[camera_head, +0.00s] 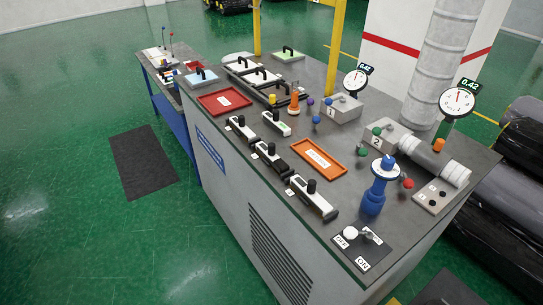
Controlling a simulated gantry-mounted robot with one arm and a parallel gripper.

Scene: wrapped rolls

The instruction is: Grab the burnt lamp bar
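Several short bars with black knobs lie on the grey bench top (300,125) in the head camera view. A white-topped bar with black ends (318,204) is nearest. Behind it is a darker bar (270,159) with a little white showing, then another white bar (240,131) at the left edge. A white bar with a green patch (276,124) lies to the right of that one. The picture is too small to tell for certain which bar is burnt. My gripper is not in view.
A red tray (225,102) and an orange tray (318,159), each with a label, lie empty of bars. A blue upright valve (374,190), gauges (356,80) and a large pipe (438,155) stand at the right. An OFF/ON switch panel (362,246) is at the near corner.

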